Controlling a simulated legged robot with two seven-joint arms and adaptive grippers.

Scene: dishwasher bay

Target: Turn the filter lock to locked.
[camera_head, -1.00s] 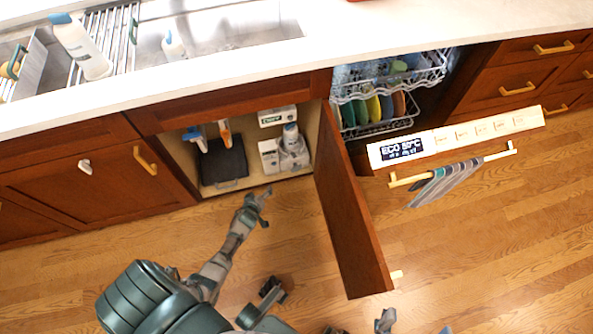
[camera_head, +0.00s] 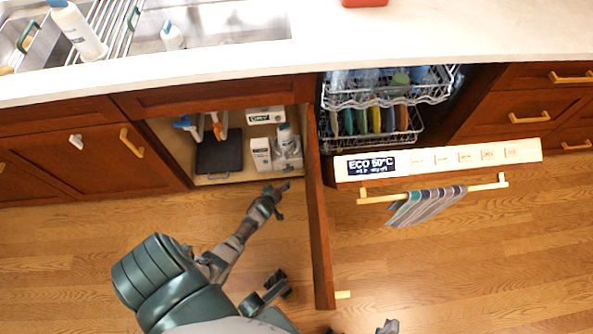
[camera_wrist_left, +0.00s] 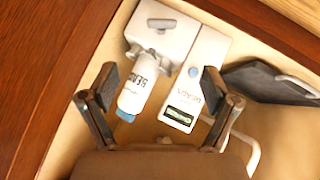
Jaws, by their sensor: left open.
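My left gripper (camera_head: 277,190) is open in front of the open under-sink cabinet (camera_head: 224,181), at its lower right. In the left wrist view its two fingers (camera_wrist_left: 160,90) stand apart, with a white cartridge (camera_wrist_left: 138,88) with a blue end between and beyond them. The cartridge joins a white filter housing (camera_wrist_left: 165,30) with a grey knob-like piece (camera_wrist_left: 162,24), perhaps the lock; its setting cannot be read. The housing also shows in the head view (camera_head: 290,152). I see no clear contact. Only dark parts, possibly of my right gripper, show at the bottom edge.
A white box (camera_head: 261,154) stands left of the housing, and a dark panel (camera_head: 219,152) farther left. The open cabinet door (camera_head: 318,230) stands close right of my left gripper. Beyond it is the open dishwasher (camera_head: 440,158) with a towel (camera_head: 430,205) on its handle.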

